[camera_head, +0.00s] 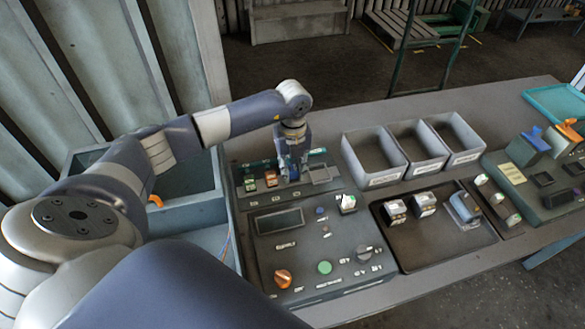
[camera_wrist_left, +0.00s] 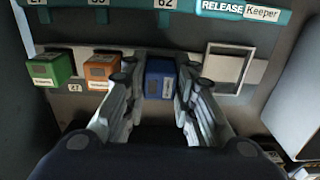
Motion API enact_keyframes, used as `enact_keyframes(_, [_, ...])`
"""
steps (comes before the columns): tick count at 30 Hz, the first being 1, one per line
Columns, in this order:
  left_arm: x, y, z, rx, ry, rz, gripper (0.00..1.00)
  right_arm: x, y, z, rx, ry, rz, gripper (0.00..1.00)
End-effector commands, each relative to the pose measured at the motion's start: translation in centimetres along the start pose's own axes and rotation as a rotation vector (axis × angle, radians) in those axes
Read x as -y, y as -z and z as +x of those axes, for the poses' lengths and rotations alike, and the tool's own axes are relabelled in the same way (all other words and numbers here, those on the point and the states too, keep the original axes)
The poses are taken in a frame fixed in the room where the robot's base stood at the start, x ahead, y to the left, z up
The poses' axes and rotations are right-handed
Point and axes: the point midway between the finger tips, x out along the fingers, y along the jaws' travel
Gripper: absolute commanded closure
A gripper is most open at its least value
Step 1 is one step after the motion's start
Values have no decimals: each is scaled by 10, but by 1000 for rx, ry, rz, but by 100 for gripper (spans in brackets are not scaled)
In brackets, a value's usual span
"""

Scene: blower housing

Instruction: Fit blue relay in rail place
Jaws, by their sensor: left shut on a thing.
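The blue relay (camera_wrist_left: 160,80) shows in the left wrist view between the fingers of my left gripper (camera_wrist_left: 158,98). The gripper is shut on it, with one finger along each side. The relay is at the rail (camera_wrist_left: 190,68), in line with the orange relay (camera_wrist_left: 103,70) and the green relay (camera_wrist_left: 56,68) to its left. Whether it is fully seated cannot be told; its lower part is hidden. In the head view the left gripper (camera_head: 291,170) points down over the rail unit (camera_head: 240,203). My right gripper is not in view.
A teal strip (camera_wrist_left: 180,15) with number labels and a "RELEASE Keeper" label runs behind the rail. A grey square frame (camera_wrist_left: 227,66) lies right of the blue relay. A control panel (camera_head: 300,225), a dark tray (camera_head: 425,248) with parts and grey bins (camera_head: 374,155) are nearby.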

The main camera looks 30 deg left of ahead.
Motion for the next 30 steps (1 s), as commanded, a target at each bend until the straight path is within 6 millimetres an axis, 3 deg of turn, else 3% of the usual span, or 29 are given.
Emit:
enact_keyframes(14, [0, 0, 11, 0, 0, 0, 90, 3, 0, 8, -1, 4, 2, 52])
enact_keyframes(15, [0, 0, 10, 0, 0, 0, 71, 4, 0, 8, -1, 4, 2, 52])
enact_keyframes(18, [0, 0, 10, 0, 0, 1, 52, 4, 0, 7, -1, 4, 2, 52])
enact_keyframes(30, [0, 0, 4, 0, 0, 0, 52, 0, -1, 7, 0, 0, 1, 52])
